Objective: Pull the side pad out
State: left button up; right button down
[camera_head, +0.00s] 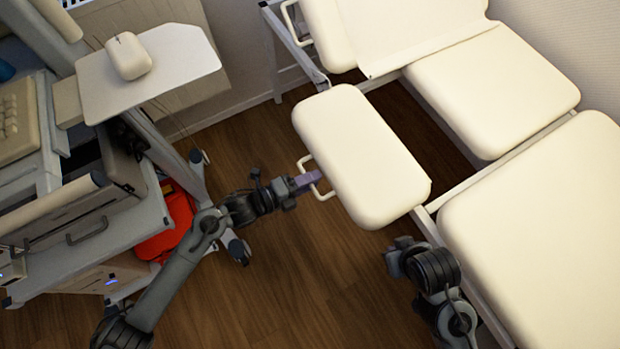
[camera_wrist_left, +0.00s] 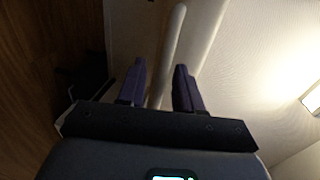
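The side pad (camera_head: 362,155) is a cream cushion on the left side of the cream examination table (camera_head: 545,215), with a gap of dark floor between it and the middle cushion. A white loop handle (camera_head: 322,192) sticks out from its left edge. My left gripper (camera_head: 310,180) has purple fingers and is at this handle. In the left wrist view the fingers (camera_wrist_left: 160,80) stand apart, with the white handle bar (camera_wrist_left: 170,50) running between them and gaps visible beside it. My right arm is folded at the lower right, beside the table; its fingers (camera_head: 397,257) cannot be made out clearly.
A medical cart (camera_head: 95,245) with a tray (camera_head: 185,60) and a white device (camera_head: 128,56) stands at the left, close to my left arm. A red thing (camera_head: 170,228) is beneath it. Wooden floor (camera_head: 300,270) is free between cart and table.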

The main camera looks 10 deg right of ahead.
pick_arm(q)
jog(key=p+v, duration=0.3)
jog(key=v, duration=0.7)
jog(key=shift+a, duration=0.25)
jog(key=shift+s, duration=0.1)
